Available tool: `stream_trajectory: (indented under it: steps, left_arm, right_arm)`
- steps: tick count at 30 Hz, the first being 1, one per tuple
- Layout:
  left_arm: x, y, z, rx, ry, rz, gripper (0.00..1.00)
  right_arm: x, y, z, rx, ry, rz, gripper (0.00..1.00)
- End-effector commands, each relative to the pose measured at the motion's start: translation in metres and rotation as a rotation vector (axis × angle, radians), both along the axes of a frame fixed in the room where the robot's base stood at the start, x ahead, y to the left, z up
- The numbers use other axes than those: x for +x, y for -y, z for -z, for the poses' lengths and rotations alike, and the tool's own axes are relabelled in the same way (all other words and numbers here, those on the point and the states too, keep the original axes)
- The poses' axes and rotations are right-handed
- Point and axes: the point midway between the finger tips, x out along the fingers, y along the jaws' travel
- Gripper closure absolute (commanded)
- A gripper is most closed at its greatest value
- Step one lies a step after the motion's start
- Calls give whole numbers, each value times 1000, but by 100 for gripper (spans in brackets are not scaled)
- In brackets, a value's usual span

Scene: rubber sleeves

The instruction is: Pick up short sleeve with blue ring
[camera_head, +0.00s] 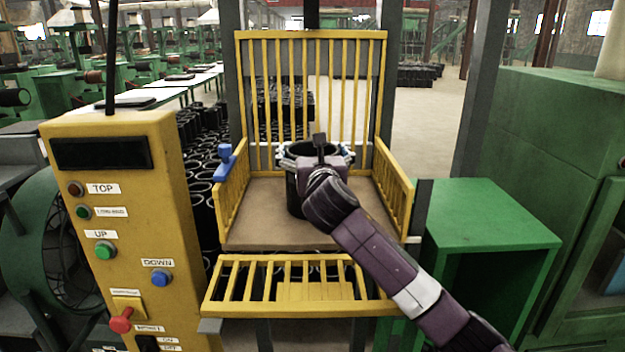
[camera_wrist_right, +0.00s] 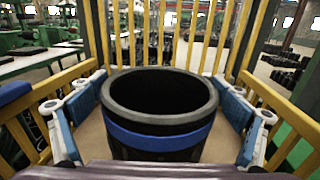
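The short black sleeve with the blue ring (camera_wrist_right: 160,138) stands upright on the brown floor of the yellow cage. Its open top faces up, and the blue ring runs around it below the rim. In the head view the sleeve (camera_head: 294,195) is partly hidden behind my right wrist. My right gripper (camera_head: 317,152) is open, with one finger on each side of the sleeve near its top. In the wrist view a narrow gap shows between the blue finger pads and the sleeve wall. My left gripper is not in view.
The yellow cage (camera_head: 310,36) has barred back and side walls, with a lowered front flap (camera_head: 300,300). A yellow control box (camera_head: 120,215) stands at the left. A green cabinet (camera_head: 490,215) stands at the right. Several black sleeves (camera_head: 200,190) stand behind the cage's left side.

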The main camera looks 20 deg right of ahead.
Motion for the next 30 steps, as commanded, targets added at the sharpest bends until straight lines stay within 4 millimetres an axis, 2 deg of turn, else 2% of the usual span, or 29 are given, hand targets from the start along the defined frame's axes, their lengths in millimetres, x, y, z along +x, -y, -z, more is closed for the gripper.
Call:
stream_trajectory:
  steps: [2, 12, 23, 26, 30]
  left_arm:
    - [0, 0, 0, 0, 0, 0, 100]
    - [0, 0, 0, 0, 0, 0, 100]
    - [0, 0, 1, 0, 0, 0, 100]
    - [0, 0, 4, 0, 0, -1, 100]
    - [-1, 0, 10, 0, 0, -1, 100]
  right_arm:
    - [0, 0, 0, 0, 0, 0, 28]
    - [0, 0, -1, -1, 1, 0, 65]
    - [0, 0, -9, -1, 9, 0, 66]
    - [0, 0, -16, 0, 10, -1, 66]
    - [-1, 0, -37, 0, 13, 0, 66]
